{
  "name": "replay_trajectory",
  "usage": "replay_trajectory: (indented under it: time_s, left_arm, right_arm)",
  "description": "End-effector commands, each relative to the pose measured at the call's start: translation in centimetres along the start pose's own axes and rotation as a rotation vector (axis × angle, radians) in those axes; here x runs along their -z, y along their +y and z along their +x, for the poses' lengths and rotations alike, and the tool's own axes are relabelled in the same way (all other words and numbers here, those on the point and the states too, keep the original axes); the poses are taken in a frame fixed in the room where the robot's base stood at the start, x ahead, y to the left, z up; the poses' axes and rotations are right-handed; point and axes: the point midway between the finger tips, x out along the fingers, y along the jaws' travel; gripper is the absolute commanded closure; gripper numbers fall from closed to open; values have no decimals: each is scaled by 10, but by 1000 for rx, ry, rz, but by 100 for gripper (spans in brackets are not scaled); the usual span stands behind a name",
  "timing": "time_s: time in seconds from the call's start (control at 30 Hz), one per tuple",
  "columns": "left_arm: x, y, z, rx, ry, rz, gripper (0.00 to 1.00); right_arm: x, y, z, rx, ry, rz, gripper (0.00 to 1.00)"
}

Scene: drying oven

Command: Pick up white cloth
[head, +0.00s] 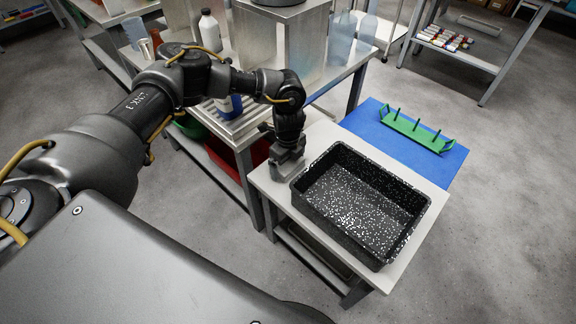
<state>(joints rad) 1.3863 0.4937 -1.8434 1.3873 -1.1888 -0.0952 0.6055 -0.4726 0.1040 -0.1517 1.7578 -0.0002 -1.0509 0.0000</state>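I cannot make out a white cloth in the head view. My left gripper (286,167) points down over the far left part of a small light table (402,274). It is just left of a black speckled tray (352,247), close to its far left corner. Its fingers are small and partly hidden, so I cannot tell whether they are open or hold anything. My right gripper is not in view.
A blue mat (378,124) with a green pegged rack (417,130) lies behind the tray. A metal table at the back left carries a white bottle (210,31) and metal boxes. A red bin (222,156) stands below. Open floor is at right.

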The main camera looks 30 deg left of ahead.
Motion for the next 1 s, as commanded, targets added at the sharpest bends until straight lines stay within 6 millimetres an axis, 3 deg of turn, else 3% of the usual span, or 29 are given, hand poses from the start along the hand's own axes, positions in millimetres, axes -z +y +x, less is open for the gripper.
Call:
replay_trajectory:
  time_s: [0.03,0.2,0.57,0.8,1.0]
  left_arm:
    - [0,0,0,0,0,0,9]
    - [0,0,0,0,0,0,31]
    - [0,0,-6,2,1,0,32]
    - [3,1,-37,3,3,4,32]
    - [30,32,-86,4,4,9,32]
  right_arm:
    - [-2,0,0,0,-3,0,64]
    - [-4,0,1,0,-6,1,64]
    - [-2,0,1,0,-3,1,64]
    - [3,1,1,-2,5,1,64]
    - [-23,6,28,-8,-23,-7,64]
